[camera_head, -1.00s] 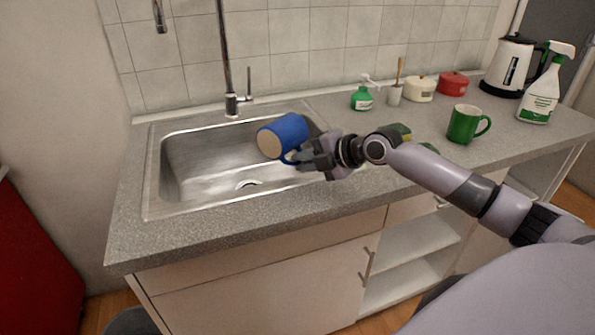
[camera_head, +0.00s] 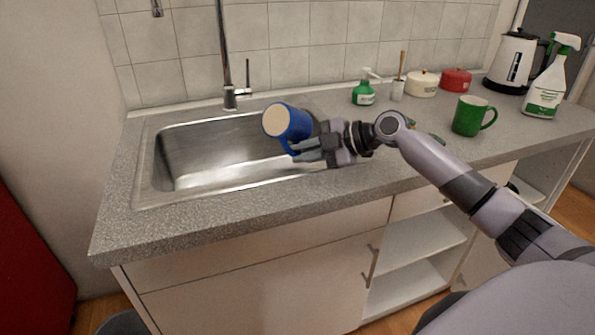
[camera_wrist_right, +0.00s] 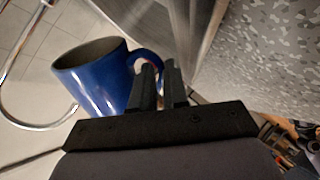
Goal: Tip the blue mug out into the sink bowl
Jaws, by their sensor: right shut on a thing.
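The blue mug (camera_head: 297,123) is held over the right part of the steel sink bowl (camera_head: 205,157). It is tipped well over: its pale base faces me and upward, and its mouth points away and down. My right gripper (camera_head: 300,150) comes from the right and is shut on the mug's handle. In the right wrist view the fingers (camera_wrist_right: 160,85) close on the handle of the mug (camera_wrist_right: 92,84), and part of its dark inside shows. No liquid is visible. My left gripper is out of view.
The tap (camera_head: 229,95) stands behind the bowl. A green soap bottle (camera_head: 364,93), a brush cup (camera_head: 397,90), white and red pots (camera_head: 455,80), a green mug (camera_head: 469,117), a kettle (camera_head: 511,62) and a spray bottle (camera_head: 545,92) stand on the counter at right.

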